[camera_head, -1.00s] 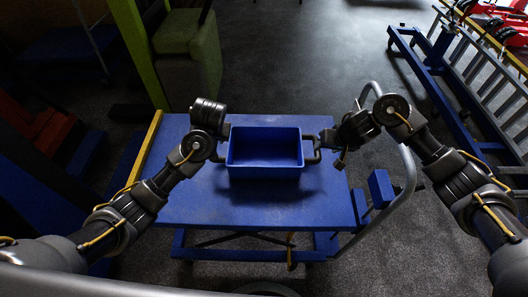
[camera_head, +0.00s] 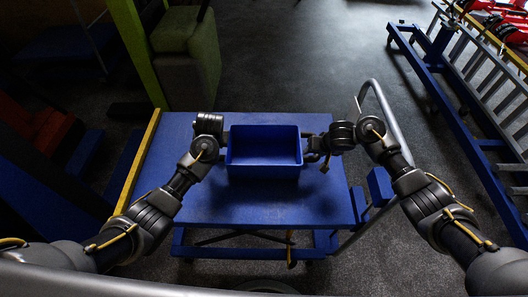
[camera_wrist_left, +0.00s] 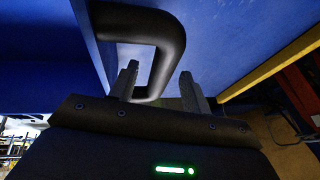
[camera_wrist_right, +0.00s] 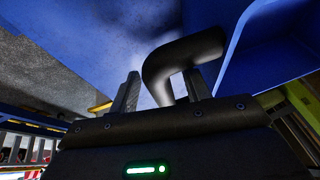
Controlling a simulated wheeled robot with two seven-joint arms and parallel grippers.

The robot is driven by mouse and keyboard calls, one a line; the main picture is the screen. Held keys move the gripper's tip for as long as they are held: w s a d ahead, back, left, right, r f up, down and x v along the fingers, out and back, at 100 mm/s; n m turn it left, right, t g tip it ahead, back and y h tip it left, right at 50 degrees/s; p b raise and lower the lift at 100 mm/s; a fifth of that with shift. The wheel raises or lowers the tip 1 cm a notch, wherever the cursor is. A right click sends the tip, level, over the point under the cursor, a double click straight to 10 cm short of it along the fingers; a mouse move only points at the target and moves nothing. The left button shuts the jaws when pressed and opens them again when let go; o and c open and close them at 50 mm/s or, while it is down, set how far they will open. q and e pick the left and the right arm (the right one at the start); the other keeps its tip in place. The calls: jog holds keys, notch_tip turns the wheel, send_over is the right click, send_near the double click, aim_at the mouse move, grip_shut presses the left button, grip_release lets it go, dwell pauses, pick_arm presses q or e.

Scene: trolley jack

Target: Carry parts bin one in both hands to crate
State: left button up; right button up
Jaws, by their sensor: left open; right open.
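Parts bin one is a blue open-topped box (camera_head: 264,165) that looks empty. It stands on the blue trolley table (camera_head: 250,210). Dark loop handles are on its left and right sides. My left gripper (camera_head: 222,143) is at the left handle. In the left wrist view its open fingers (camera_wrist_left: 159,88) stand on either side of the handle bar (camera_wrist_left: 165,45). My right gripper (camera_head: 318,145) is at the right handle. In the right wrist view its open fingers (camera_wrist_right: 162,90) straddle the right handle (camera_wrist_right: 180,52). I cannot make out a crate.
A grey tube push handle (camera_head: 394,125) rises at the trolley's right. A blue frame with grey bars (camera_head: 470,85) stands at the right. A green post (camera_head: 137,50) and a green padded block (camera_head: 186,55) stand behind at the left. Grey floor is free behind the table.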

pick_arm(q)
jog(key=shift+w+a+f, duration=0.15)
jog(key=shift+w+f, duration=0.05)
jog(key=shift+f, duration=0.45)
pick_arm(e)
jog(key=shift+w+a+f, duration=0.1)
jog(key=shift+w+f, duration=0.15)
jog(key=shift+f, duration=0.4)
pick_arm(q)
grip_shut()
pick_arm(e)
grip_shut()
pick_arm(q)
jog(key=shift+r, duration=0.1)
pick_arm(e)
jog(key=shift+r, duration=0.1)
